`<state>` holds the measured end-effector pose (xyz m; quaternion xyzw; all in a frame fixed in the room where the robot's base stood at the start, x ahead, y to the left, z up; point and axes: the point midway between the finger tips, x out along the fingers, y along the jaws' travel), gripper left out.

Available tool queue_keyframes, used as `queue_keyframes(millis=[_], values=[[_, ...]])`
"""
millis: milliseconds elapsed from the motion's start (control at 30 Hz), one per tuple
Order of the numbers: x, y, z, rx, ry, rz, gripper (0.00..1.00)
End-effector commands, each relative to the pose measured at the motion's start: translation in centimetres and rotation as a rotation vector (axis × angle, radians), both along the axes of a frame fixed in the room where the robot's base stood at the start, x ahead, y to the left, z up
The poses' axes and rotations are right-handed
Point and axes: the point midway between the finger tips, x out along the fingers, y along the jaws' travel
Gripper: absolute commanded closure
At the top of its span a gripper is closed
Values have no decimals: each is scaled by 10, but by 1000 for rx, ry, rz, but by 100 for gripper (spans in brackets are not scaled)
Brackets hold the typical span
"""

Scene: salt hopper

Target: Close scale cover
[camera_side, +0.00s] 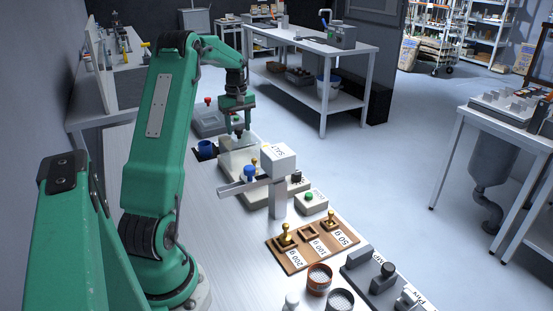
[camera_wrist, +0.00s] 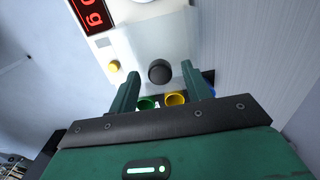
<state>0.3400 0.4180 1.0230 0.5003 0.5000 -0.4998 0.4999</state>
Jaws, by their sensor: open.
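The scale cover (camera_side: 238,158) is a clear, pale box on the scale beneath my gripper in the side view. In the wrist view its pale top (camera_wrist: 150,45) carries a round dark knob (camera_wrist: 160,71). My gripper (camera_side: 238,124) is open and points down over the knob. In the wrist view the fingers of my gripper (camera_wrist: 160,82) stand on either side of the knob with visible gaps. I cannot tell the exact height gap. The scale's red display (camera_wrist: 92,14) shows at the upper left, with a yellow button (camera_wrist: 114,66) below it.
A white salt hopper (camera_side: 278,160) with a grey arm stands close in front of the scale. Green (camera_wrist: 147,103) and yellow (camera_wrist: 175,99) round things show near my fingers.

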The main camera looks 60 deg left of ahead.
Motion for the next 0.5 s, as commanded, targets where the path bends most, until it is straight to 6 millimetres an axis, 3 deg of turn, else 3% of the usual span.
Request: queue_keyframes(millis=[133,367,500], values=[[0,0,0,0,0,0,54],[0,0,0,0,0,0,99],[0,0,0,0,0,0,100]])
